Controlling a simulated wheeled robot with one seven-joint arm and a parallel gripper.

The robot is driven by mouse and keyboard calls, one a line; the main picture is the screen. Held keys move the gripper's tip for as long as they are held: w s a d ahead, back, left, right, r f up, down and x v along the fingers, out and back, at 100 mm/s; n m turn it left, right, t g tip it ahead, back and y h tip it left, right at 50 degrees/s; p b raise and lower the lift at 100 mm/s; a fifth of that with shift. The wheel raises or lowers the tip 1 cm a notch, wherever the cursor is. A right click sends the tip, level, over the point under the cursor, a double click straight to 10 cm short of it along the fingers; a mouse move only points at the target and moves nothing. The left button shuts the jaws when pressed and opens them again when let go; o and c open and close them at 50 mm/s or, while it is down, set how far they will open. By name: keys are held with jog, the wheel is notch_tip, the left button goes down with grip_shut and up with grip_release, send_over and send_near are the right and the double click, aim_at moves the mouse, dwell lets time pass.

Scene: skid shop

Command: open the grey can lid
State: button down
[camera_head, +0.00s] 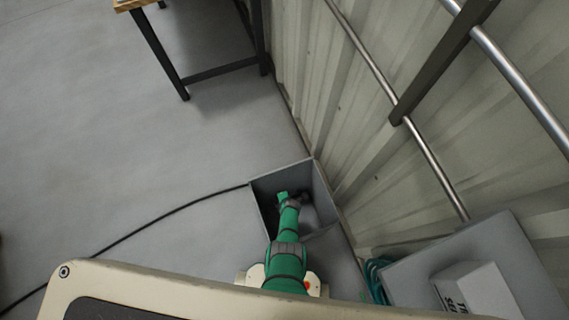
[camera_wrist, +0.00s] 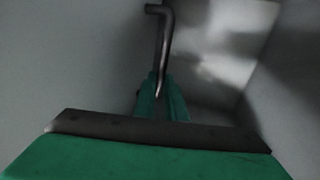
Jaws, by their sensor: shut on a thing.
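The grey can (camera_head: 258,208) is a square grey box standing on the floor against the wall, with its walls and dark inside showing from above. My green arm reaches down over it, and my gripper (camera_head: 283,196) is within its outline. In the wrist view my gripper (camera_wrist: 161,92) is shut on a dark bent handle (camera_wrist: 163,40), with plain grey surfaces around it. I cannot tell where the lid ends and the can begins, or how far the lid is open. My arm hides part of the can's near side.
A corrugated wall (camera_head: 350,130) with metal pipes (camera_head: 430,160) stands close on the right. A black cable (camera_head: 165,215) crosses the floor to the can. A grey cabinet (camera_head: 500,245) bears a white box (camera_head: 475,290).

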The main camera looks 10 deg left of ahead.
jog(key=shift+s+f, duration=0.15)
jog(key=shift+s, duration=0.1)
jog(key=c, duration=1.8)
grip_release()
jog(key=shift+w, duration=0.15)
jog(key=shift+w, duration=0.1)
jog(key=shift+v, duration=5.45)
